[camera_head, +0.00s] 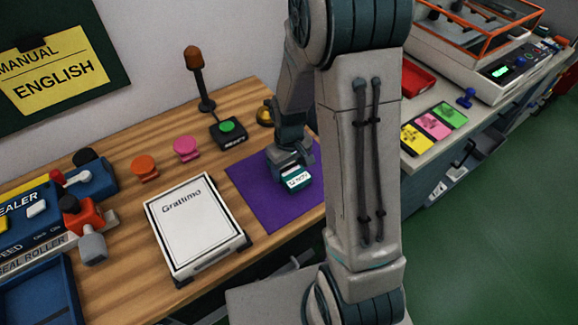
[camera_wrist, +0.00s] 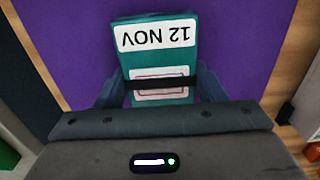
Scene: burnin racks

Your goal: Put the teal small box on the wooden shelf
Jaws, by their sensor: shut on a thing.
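The teal small box (camera_head: 296,181) has a white label that reads 12 NOV. It is at my gripper (camera_head: 290,168), over the purple mat (camera_head: 250,199) on the wooden table. In the wrist view the teal box (camera_wrist: 188,64) lies between the two fingers of my gripper (camera_wrist: 160,88), with a dark band across it and a second label below. My gripper is shut on the box. I cannot tell whether the box touches the mat. I cannot make out a wooden shelf in these frames.
A white Grattimo case (camera_head: 195,226) lies left of the mat. Behind stand a green button box (camera_head: 228,130), an orange-topped lamp post (camera_head: 195,60), and pink (camera_head: 186,148) and orange (camera_head: 145,167) knobs. A sealer (camera_head: 30,215) stands at left. A counter with coloured cards (camera_head: 433,125) is at right.

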